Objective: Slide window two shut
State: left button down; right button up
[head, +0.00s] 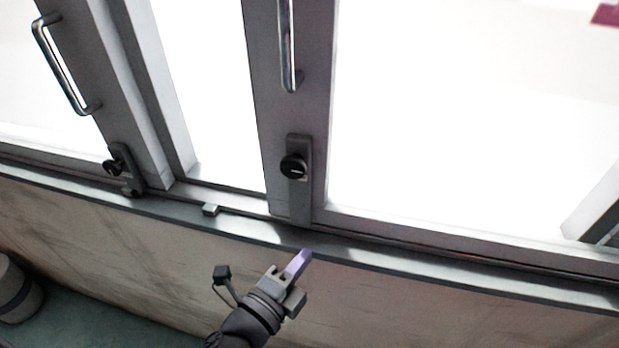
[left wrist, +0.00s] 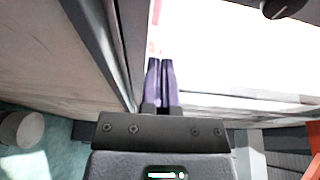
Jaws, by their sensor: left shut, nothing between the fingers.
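Two grey sliding window frames stand over a sill. The left frame (head: 115,90) has a metal bar handle (head: 66,65) and a dark latch (head: 125,168). The middle frame (head: 290,100) has a bar handle (head: 286,45) and a latch with a round black knob (head: 293,167). A bright gap shows between the frames; I cannot tell whether it is open or glazed, or which window is number two. My left gripper (head: 303,259) is in front of the sill, below the middle latch. Its purple fingers are shut and empty, also in the left wrist view (left wrist: 160,82). My right gripper is not in view.
The metal sill and track (head: 400,262) run across the view, with a small block (head: 210,209) on the track. A pale wall (head: 110,250) lies below. A grey cylinder (head: 15,290) stands on the green floor at lower left. An orange thing (left wrist: 314,135) edges the left wrist view.

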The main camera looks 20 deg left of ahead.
aim_at(323, 201)
pick_arm(q)
jog(key=w, duration=0.3)
jog(key=w+p, duration=0.1)
jog(key=w, duration=0.5)
jog(key=shift+w+a+r+p, duration=0.25)
jog(key=shift+w+r+p, duration=0.1)
jog(key=shift+p, duration=0.05)
jog(key=shift+s+a, duration=0.1)
jog(key=shift+a, duration=0.3)
